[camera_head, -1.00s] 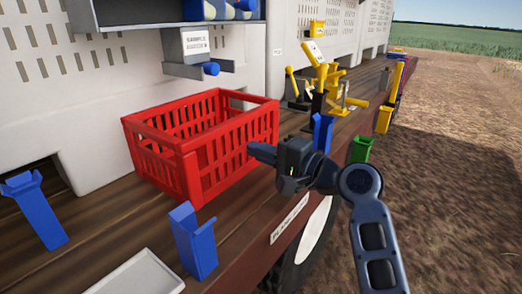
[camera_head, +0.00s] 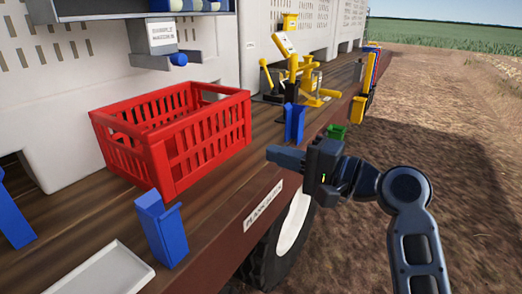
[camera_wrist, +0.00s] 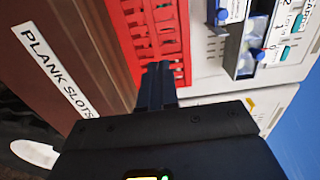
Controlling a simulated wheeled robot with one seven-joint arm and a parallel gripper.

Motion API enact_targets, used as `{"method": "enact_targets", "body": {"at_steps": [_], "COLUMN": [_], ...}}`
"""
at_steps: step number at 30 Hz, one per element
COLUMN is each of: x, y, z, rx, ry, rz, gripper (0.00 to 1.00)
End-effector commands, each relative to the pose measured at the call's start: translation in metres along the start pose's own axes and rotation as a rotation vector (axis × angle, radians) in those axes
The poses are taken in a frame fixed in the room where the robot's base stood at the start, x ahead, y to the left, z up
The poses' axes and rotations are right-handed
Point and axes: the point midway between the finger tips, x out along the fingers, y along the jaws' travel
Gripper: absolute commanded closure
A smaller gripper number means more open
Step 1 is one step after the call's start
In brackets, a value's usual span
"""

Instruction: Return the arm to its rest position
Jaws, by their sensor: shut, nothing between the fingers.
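My gripper (camera_head: 270,154) is shut and empty, its fingers pointing left in the head view. It is in the air beside the outer edge of the wooden deck, to the right of the red crate and apart from it. My arm reaches up to it from the lower right. In the wrist view the shut fingers (camera_wrist: 157,82) point up toward the red crate (camera_wrist: 160,35), which lies beyond them. The crate's inside floor is hidden in the head view.
The red crate (camera_head: 205,150) stands on the wooden deck (camera_head: 100,210). Blue brackets (camera_head: 162,228) (camera_head: 294,122), a green holder (camera_head: 336,132) and yellow tools (camera_head: 300,70) line the deck. A white tray (camera_head: 105,272) lies in front. A wheel (camera_head: 292,230) is below. Open dirt is at right.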

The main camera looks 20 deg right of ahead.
Motion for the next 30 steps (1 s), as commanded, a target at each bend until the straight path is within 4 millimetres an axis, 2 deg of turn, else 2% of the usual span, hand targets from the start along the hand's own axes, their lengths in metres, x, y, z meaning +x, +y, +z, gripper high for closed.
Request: {"method": "enact_targets", "body": {"at_steps": [5,8,11,13,18,21,25,30], "x": [-0.004,-0.007,-0.018,-0.031,-0.074,-0.102,-0.142,-0.194], "y": [0.001,0.011,0.038,0.063,0.124,0.152,0.179,0.199], "z": [0.0,0.001,0.005,0.009,0.025,0.039,0.059,0.092], "rx": [0.0,-0.009,-0.041,-0.08,-0.22,-0.316,-0.453,-0.645], "ry": [0.001,0.02,0.071,0.122,0.246,0.302,0.357,0.395], "rz": [0.002,0.016,0.059,0.102,0.225,0.296,0.386,0.493], "gripper": [1.0,1.0,1.0,1.0,1.0,1.0,1.0,1.0]}}
